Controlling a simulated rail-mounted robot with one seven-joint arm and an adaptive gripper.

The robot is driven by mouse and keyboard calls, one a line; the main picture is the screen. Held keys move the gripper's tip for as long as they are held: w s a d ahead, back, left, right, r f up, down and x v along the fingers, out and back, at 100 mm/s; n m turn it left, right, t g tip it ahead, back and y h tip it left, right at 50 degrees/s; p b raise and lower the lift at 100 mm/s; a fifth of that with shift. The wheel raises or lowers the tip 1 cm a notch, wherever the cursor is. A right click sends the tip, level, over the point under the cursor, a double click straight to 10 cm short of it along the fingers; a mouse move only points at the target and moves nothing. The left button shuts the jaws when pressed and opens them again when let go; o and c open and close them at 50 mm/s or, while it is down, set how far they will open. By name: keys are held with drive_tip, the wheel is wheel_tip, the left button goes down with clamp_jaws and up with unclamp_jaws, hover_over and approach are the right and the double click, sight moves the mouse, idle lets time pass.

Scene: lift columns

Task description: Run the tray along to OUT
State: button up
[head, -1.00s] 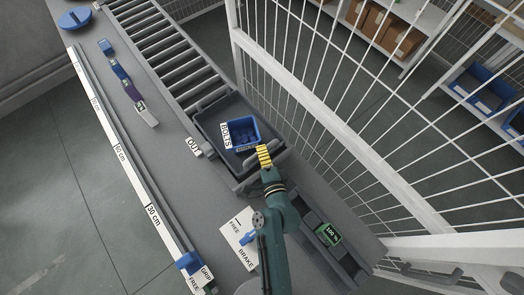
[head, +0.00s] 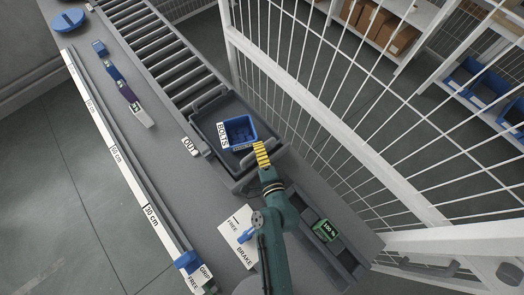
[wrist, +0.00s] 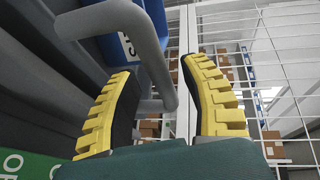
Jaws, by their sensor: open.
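The dark grey tray (head: 201,127) sits on the conveyor at its near end, carrying a blue bin (head: 239,131) labelled BOLTS. In the wrist view my gripper (wrist: 162,72) is open, with a grey bar handle (wrist: 152,50) passing between the spread fingers. I cannot tell whether either finger touches it.
Empty rollers (head: 165,60) run beyond the tray. A white wire fence (head: 300,80) stands close on the right. A long cm scale (head: 120,160) lies left, with a blue slider (head: 187,260) at its near end.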

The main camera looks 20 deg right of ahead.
drive_tip(key=s+r, duration=0.2)
drive_tip(key=s, duration=0.9)
drive_tip(key=shift+s, duration=0.4)
